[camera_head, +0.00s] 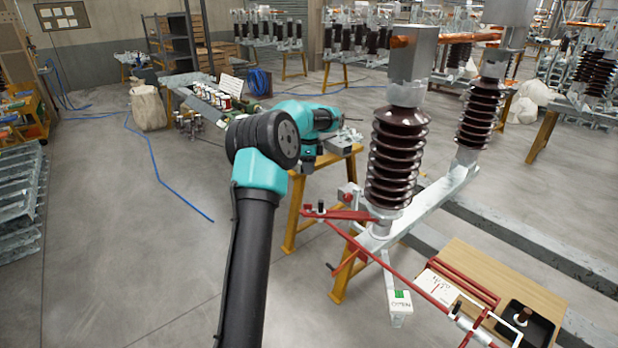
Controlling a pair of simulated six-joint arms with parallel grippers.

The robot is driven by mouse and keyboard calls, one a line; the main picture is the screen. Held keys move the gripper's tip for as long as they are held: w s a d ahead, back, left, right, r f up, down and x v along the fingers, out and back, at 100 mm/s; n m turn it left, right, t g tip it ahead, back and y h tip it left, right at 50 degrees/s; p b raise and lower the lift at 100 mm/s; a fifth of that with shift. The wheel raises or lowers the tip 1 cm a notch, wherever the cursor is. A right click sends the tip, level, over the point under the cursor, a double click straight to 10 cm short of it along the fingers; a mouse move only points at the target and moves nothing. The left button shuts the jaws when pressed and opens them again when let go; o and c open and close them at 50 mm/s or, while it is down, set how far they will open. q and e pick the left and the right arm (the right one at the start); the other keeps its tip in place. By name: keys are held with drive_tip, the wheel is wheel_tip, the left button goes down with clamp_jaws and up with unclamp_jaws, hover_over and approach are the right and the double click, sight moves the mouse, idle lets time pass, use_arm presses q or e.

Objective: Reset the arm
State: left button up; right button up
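My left arm rises from the bottom of the view as a dark link with teal joints and bends to the right. The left gripper (343,138) is at its far end, beside the upper part of the brown ribbed insulator (393,160) and apart from it in the picture. It is small and merges with the grey metal behind it, so I cannot tell whether its fingers are open or shut. My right arm and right gripper are not in view.
The isolator frame's steel beam (440,198) rests on yellow trestles (297,215), with a second insulator (479,115) behind. Red rods (400,275) and a wooden board (505,275) are at lower right. A workbench with parts (212,98) stands behind. Floor at left is mostly clear.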

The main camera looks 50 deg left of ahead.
use_arm(q)
drive_tip(key=shift+r, duration=0.45)
drive_tip(key=shift+t+h, duration=0.6)
drive_tip(key=shift+t, duration=0.1)
drive_tip(key=d+f, duration=0.2)
drive_tip(key=f, duration=0.2)
drive_tip(key=d+f, duration=0.2)
drive_tip(key=f, duration=0.2)
drive_tip(key=d+f, duration=0.2)
drive_tip(key=f, duration=0.2)
drive_tip(key=shift+s+d+f, duration=0.35)
drive_tip(key=shift+f, duration=0.05)
drive_tip(key=s+d+f+n+t+h, duration=0.1)
drive_tip(key=s+d+f+n+t, duration=0.15)
drive_tip(key=s+d+f, duration=1.25)
drive_tip(key=s+d+f+n+g, duration=0.1)
drive_tip(key=s+d+f+n, duration=0.1)
drive_tip(key=d, duration=0.5)
drive_tip(key=s+d+f+n+g+h, duration=0.1)
drive_tip(key=s+d+f+n, duration=0.2)
drive_tip(key=d, duration=0.5)
drive_tip(key=s+d+f+n+g, duration=0.1)
drive_tip(key=s+d+f+n, duration=0.1)
drive_tip(key=d, duration=0.5)
wheel_tip(320, 180, down, 2)
drive_tip(key=shift+s+d+f+n+h, duration=0.3)
drive_tip(key=shift+s+d+n, duration=0.1)
drive_tip(key=shift+n, duration=0.45)
